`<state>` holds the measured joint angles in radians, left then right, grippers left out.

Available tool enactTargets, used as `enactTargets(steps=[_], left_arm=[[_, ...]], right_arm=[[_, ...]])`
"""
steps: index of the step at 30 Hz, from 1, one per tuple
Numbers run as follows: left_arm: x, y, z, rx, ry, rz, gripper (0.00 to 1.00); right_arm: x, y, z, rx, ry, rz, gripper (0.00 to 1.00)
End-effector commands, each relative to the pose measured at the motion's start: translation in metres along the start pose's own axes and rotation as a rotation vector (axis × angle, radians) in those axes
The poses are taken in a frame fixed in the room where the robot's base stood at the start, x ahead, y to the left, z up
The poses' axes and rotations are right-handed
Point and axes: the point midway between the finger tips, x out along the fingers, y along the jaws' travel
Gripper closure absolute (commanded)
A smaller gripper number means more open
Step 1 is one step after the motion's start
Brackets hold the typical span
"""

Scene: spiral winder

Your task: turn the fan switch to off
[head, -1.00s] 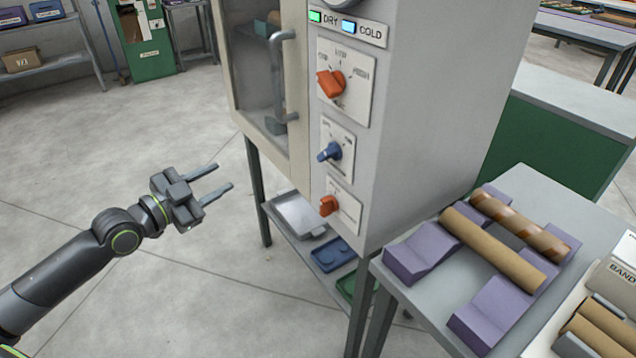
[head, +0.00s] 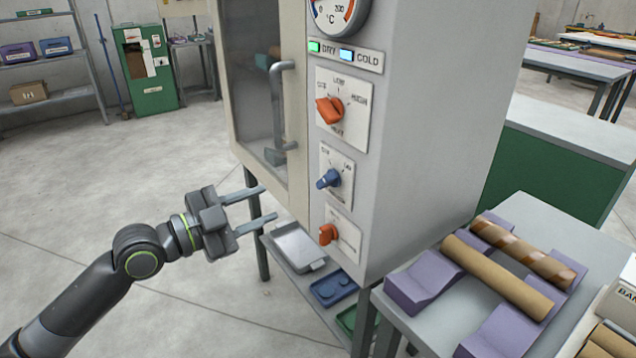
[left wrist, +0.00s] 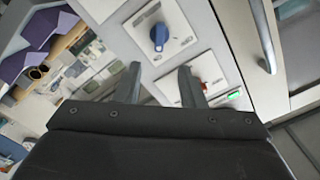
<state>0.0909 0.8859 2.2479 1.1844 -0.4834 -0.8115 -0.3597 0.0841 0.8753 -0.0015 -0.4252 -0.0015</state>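The front panel of the light grey cabinet (head: 365,205) carries three knobs in a column in the head view. An orange knob (head: 329,110) is on top, a blue knob (head: 328,179) in the middle and a small orange knob (head: 328,234) below. I cannot clearly read which label says fan. My left gripper (head: 268,203) is open and empty, left of the lower two knobs and apart from them. In the left wrist view its fingers (left wrist: 160,70) are spread, with the blue knob (left wrist: 159,36) beyond them. My right gripper is not in view.
The cabinet door handle (head: 279,105) sticks out left of the knobs. A shelf with trays (head: 299,247) is under the cabinet. A grey table (head: 420,318) with purple cradles and brown tubes stands at right. Open floor lies left.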

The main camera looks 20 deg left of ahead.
Motion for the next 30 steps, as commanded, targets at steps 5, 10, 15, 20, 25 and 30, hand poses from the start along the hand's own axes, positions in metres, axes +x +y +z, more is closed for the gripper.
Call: enactTargets(steps=[5,10,15,20,25,30], left_arm=[[0.02,-0.001,-0.002,-0.004,0.005,-0.002,0.64],[0.039,-0.001,-0.002,-0.005,0.005,-0.001,0.64],[0.061,-0.001,-0.002,-0.005,0.004,-0.002,0.64],[0.083,-0.001,-0.002,-0.005,0.004,-0.001,0.64],[0.106,0.0,-0.002,-0.005,0.003,0.001,0.64],[0.122,0.0,-0.001,-0.003,0.001,0.001,0.64]], right_arm=[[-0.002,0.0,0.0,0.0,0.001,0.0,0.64],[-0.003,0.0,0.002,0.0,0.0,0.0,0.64],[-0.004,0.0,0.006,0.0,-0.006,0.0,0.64],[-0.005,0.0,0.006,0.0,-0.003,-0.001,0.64],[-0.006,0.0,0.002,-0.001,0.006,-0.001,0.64],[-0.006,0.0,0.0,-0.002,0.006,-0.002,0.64]])
